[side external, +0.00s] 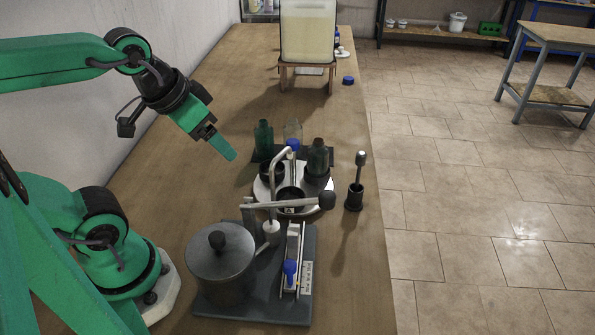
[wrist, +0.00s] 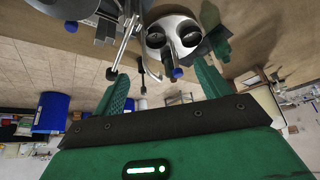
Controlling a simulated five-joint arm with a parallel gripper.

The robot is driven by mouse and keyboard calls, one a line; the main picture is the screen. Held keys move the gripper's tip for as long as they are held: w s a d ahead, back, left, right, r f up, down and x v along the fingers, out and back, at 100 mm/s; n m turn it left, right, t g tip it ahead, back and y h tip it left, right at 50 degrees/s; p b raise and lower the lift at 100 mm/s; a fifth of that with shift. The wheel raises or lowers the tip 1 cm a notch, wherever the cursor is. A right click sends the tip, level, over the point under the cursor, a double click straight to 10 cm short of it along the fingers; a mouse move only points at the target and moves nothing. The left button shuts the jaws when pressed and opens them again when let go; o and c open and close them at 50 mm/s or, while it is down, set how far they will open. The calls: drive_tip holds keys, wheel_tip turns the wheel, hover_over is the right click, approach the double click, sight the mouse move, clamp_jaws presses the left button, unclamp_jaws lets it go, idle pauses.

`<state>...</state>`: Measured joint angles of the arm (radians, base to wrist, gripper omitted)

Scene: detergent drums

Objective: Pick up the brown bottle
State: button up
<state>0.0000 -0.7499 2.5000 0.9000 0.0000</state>
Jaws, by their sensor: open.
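The brown bottle (side external: 318,157) looks dark and stands upright in a cup on the right of a round metal holder (side external: 262,199). A green bottle (side external: 263,138) and a clear bottle (side external: 293,132) stand behind it to the left. My gripper (side external: 223,147) is in the air left of the holder, apart from all the bottles. In the wrist view my gripper (wrist: 163,78) shows its two green fingers spread, with nothing held between them.
A lidded grey pot (side external: 221,265) and a metal stand with a lever arm (side external: 285,202) are in front of the holder. A large drum (side external: 308,32) is at the back. The table (side external: 205,125) is clear under my gripper.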

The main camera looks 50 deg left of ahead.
drive_tip(key=shift+w, duration=0.1)
drive_tip(key=n+g, duration=0.4)
drive_tip(key=n, duration=1.5)
approach(319, 140)
drive_tip(key=s, duration=0.6)
drive_tip(key=w+f+n, duration=0.3)
drive_tip(key=w+f+n+g, duration=0.1)
drive_tip(key=w+f+n, duration=0.2)
drive_tip(key=n, duration=0.1)
drive_tip(key=shift+w, duration=0.35)
drive_tip(key=shift+w+f+n+g, duration=0.3)
drive_tip(key=shift+f+n, duration=0.1)
drive_tip(key=shift+n, duration=0.2)
drive_tip(key=shift+f, duration=1.35)
